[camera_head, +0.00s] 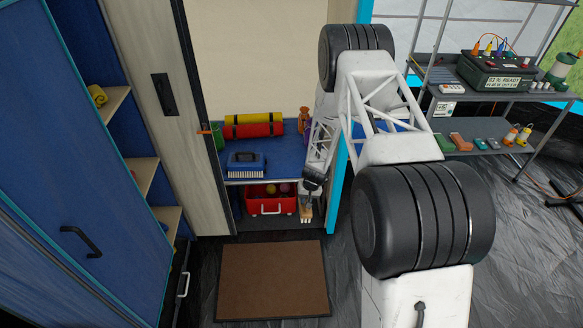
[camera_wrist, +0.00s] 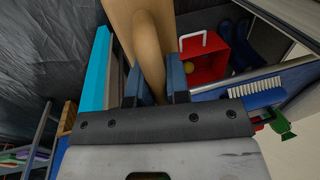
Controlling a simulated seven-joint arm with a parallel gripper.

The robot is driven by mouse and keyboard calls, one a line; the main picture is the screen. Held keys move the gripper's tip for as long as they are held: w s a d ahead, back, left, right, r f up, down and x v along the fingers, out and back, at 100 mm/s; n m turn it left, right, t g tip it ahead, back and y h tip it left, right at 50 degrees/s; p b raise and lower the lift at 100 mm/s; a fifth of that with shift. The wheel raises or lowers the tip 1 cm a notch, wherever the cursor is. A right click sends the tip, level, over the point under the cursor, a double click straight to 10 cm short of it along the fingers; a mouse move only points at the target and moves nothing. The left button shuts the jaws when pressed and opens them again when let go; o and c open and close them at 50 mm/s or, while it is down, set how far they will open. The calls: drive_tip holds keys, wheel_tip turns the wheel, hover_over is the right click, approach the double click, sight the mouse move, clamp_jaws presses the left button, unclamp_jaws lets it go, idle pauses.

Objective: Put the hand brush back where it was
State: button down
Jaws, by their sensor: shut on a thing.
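My gripper (camera_head: 312,182) is shut on a tan, wood-coloured thing (camera_wrist: 116,18) in front of the right end of the cabinet's lower bay. In the wrist view, its rounded handle-like part is between the two blue-grey fingers, and a wider tan part lies beyond. I cannot tell for certain whether this is the hand brush; its far end is out of view there. A blue brush with white bristles (camera_head: 246,163) rests on the blue shelf (camera_head: 285,170), apart from my gripper. It also shows in the wrist view (camera_wrist: 258,92).
A red crate (camera_head: 270,206) holding balls stands in the bay below the shelf. Red and yellow rolls (camera_head: 253,129) and an orange-brown bottle (camera_head: 305,120) are at the shelf's back. A turquoise post (camera_head: 338,195) stands close right of my gripper. A brown mat (camera_head: 272,280) lies clear in front.

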drive_tip(key=w+d+r, duration=0.3)
drive_tip(key=d+r, duration=0.1)
drive_tip(key=r, duration=0.1)
drive_tip(key=w+a+f+m, duration=0.2)
drive_tip(key=w+a, duration=0.1)
drive_tip(key=w, duration=0.4)
drive_tip(key=w+a+f+m, duration=0.1)
drive_tip(key=w+a+m, duration=0.1)
drive_tip(key=w+a, duration=0.2)
drive_tip(key=shift+w+f+m+t+h, duration=0.3)
drive_tip(key=shift+w+f+t, duration=0.1)
drive_tip(key=shift+w, duration=1.3)
drive_tip(key=w+a+f, duration=0.1)
drive_tip(key=w, duration=1.4)
drive_tip(key=shift+w+a+f, duration=0.15)
drive_tip(key=shift+a, duration=0.05)
drive_tip(key=shift+w, duration=0.1)
drive_tip(key=shift+w+f, duration=0.2)
drive_tip(key=shift+f, duration=1.6)
